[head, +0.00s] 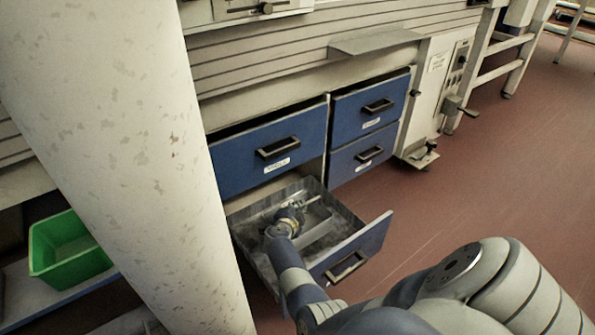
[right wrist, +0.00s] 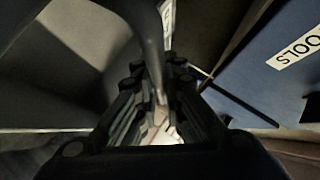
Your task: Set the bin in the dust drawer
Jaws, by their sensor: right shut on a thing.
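The lower left blue drawer (head: 375,240) is pulled out, its grey inside showing from above in the head view; I cannot read a label on it. My right arm reaches down into it, with the right gripper (head: 291,212) inside the drawer space. In the right wrist view the right gripper (right wrist: 160,115) is shut on a grey curved bar (right wrist: 150,40), which may be the bin's handle. A pale grey panel (head: 322,232) beside the gripper may be part of the bin. The arm hides part of the drawer. My left gripper is out of view.
A shut-looking blue drawer (head: 235,165) sits above the open one, with two smaller blue drawers (head: 360,155) to the right. A green crate (head: 68,245) stands on a low shelf at left. Red floor at right is free.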

